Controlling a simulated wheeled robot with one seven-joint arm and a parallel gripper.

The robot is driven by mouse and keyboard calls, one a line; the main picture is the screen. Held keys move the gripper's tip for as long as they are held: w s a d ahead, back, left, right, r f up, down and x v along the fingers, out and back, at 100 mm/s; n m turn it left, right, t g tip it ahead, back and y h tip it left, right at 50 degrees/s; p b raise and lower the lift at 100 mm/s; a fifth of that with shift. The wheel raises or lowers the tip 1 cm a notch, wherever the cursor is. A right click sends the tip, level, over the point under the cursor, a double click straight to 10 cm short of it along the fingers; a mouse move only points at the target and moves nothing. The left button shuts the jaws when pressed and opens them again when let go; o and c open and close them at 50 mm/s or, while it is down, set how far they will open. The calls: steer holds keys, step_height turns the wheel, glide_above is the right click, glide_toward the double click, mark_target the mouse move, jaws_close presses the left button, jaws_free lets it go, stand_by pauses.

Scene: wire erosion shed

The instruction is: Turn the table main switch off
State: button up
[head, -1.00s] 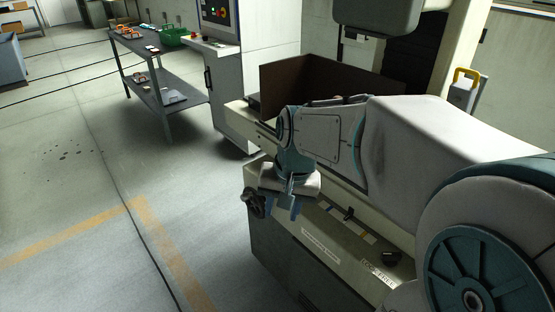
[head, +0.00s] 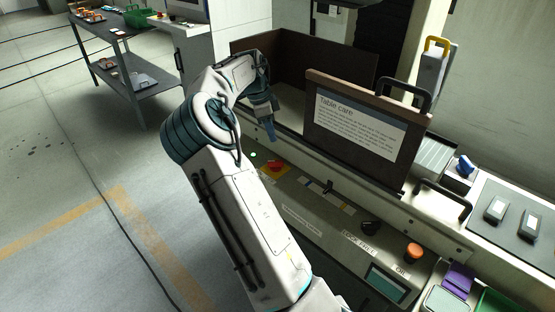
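A red handle on a yellow plate (head: 275,168), which looks like the main switch, sits at the left end of the control strip on the machine table's front (head: 310,215). A small green light (head: 253,155) glows beside it. My gripper (head: 270,134) points down just above and behind the red handle, apart from it as far as I can see. Its fingers are small and seen edge-on, so their opening is unclear.
A brown "Table care" board (head: 360,130) stands right of my gripper, with a brown panel (head: 310,68) behind. An orange button (head: 414,251) and a small screen (head: 386,284) are at the strip's right. A grey shelf table (head: 140,75) stands back left; the left floor is open.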

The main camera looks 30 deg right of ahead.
mark_target(279, 161)
steer(key=shift+m+h, duration=0.6)
steer(key=shift+h, duration=0.1)
steer(key=d+f, duration=0.1)
steer(key=f, duration=0.3)
steer(key=w+d+f, duration=0.1)
steer(key=f, duration=0.4)
steer(key=d+f, duration=0.1)
steer(key=f, duration=0.4)
steer(key=shift+w+d, duration=0.15)
steer(key=shift+w, duration=0.05)
jaws_close()
